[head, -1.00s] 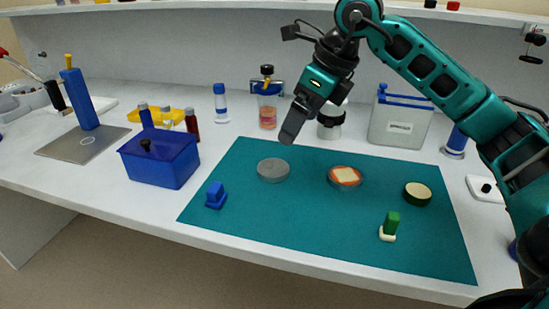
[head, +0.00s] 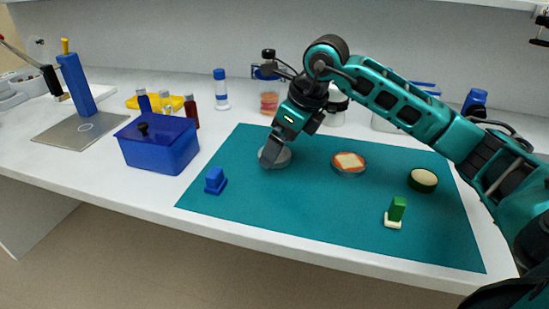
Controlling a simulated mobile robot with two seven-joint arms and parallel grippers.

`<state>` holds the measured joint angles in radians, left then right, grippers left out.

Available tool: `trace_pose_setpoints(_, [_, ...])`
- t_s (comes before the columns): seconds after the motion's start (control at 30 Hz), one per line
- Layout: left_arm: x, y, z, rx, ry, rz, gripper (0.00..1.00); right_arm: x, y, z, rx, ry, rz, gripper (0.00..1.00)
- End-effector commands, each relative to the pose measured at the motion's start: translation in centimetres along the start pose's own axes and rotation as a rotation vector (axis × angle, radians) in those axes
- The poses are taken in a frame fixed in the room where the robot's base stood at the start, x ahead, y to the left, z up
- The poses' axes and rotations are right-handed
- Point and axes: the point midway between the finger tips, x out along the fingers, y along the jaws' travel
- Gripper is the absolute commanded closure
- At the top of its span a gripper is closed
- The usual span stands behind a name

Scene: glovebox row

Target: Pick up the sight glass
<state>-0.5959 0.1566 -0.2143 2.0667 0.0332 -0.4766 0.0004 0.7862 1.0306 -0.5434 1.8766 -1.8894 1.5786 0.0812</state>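A grey round disc (head: 284,157), which looks like the sight glass, lies flat on the teal mat (head: 330,215), left of the mat's middle near its back. My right gripper (head: 271,158) points down at it from above, and its fingers cover part of the disc. The fingers are seen edge-on, so I cannot tell how far apart they are or whether they touch the disc. My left gripper is not in view.
On the mat are a dish with an orange and cream filling (head: 348,164), a green-rimmed disc (head: 423,180), a green-handled block (head: 396,212) and a blue block (head: 215,181). A blue box (head: 158,147) stands left. Bottles (head: 221,92) line the back. The mat's front middle is clear.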

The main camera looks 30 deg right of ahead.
Motion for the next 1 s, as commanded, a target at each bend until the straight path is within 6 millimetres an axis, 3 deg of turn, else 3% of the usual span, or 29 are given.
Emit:
trace_pose_setpoints(0.1, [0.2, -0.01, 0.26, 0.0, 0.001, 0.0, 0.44, 1.61, 0.04, -0.05, 0.001, 0.001, 0.002, 0.0])
trace_pose_setpoints(0.33, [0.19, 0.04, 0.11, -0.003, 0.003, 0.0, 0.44, 1.67, 0.0, -0.01, 0.001, 0.0, 0.0, 0.01])
trace_pose_setpoints(1.0, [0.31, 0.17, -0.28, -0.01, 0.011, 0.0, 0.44, 1.61, 0.0, 0.01, 0.0, -0.001, 0.0, 0.65])
